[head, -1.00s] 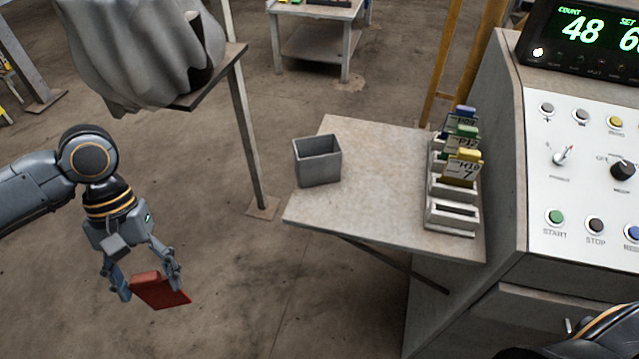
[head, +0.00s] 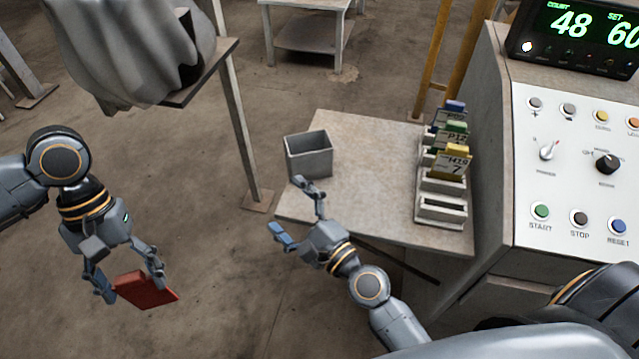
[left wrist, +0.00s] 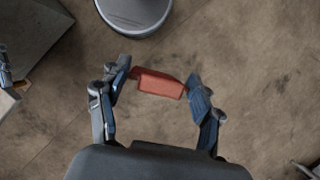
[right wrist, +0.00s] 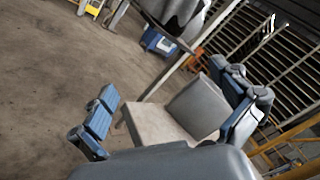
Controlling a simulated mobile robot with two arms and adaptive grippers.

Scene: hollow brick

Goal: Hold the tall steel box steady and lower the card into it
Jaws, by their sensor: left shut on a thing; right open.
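The grey, open-topped steel box (head: 309,158) stands upright on the left part of the small table. It also shows in the right wrist view (right wrist: 196,106), between my fingers. My left gripper (head: 131,286) is shut on a red card (head: 146,289), held over the floor left of the table, apart from the box. The card shows between the fingertips in the left wrist view (left wrist: 159,85). My right gripper (head: 291,208) is open and empty at the table's near left edge, just in front of the box. Whether a finger touches the box I cannot tell.
The table (head: 370,190) is clear between the box and a rack (head: 443,208) of slots holding blue, green and yellow-topped cards. A control panel (head: 580,160) rises at right. A draped grey cloth (head: 120,50) hangs over a stand (head: 243,130) behind left.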

